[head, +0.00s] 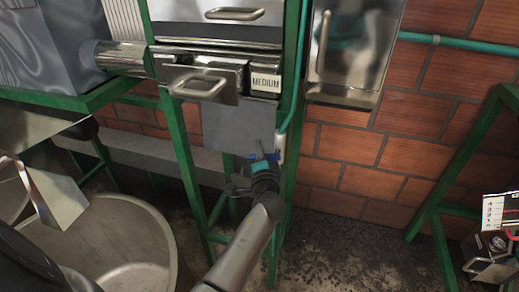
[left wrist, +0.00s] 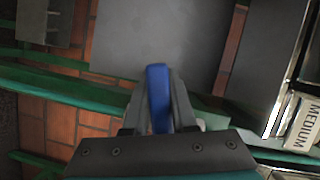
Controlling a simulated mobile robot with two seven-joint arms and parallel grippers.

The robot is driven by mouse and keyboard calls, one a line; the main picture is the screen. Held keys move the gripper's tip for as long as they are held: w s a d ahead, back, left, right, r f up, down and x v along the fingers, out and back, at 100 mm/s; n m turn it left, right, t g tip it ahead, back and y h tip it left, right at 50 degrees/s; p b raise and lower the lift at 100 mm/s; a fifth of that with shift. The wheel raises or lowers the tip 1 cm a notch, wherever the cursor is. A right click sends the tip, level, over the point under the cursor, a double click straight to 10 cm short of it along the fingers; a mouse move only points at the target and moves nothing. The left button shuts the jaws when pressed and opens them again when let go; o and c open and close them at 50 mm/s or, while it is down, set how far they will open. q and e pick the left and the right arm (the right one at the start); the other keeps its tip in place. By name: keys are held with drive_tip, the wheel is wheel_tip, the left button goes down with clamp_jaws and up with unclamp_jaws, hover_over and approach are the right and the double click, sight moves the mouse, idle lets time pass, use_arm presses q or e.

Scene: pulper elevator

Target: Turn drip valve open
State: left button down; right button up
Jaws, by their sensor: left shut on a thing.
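The drip valve's blue handle (head: 256,156) shows in the head view against the green frame, below the metal box marked MEDIUM. My left gripper (head: 264,165) reaches up to it from below. In the left wrist view the blue handle (left wrist: 158,97) stands upright between the two dark fingers of my left gripper (left wrist: 159,105), which are shut on it. The fingers hide part of the handle, and the valve body is mostly hidden. My right gripper is not in view.
The green metal frame (head: 182,155) and a teal pipe (head: 297,75) stand close around the valve. A MEDIUM-labelled box (head: 265,82) sits above. A large round metal tub (head: 125,235) is at lower left. A brick wall (head: 345,160) is behind.

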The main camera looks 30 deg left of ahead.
use_arm(q)
drive_tip(key=shift+w+d+f+n+g+h, duration=0.1)
drive_tip(key=shift+d+f+n+g+h, duration=0.1)
drive_tip(key=shift+f+n+h, duration=0.35)
drive_tip(key=shift+d+f+n+g+h, duration=0.15)
drive_tip(key=shift+f+n+g, duration=0.05)
drive_tip(key=shift+n, duration=0.65)
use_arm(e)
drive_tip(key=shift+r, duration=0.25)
use_arm(q)
drive_tip(key=c, duration=0.7)
unclamp_jaws()
drive_tip(key=shift+p, duration=0.3)
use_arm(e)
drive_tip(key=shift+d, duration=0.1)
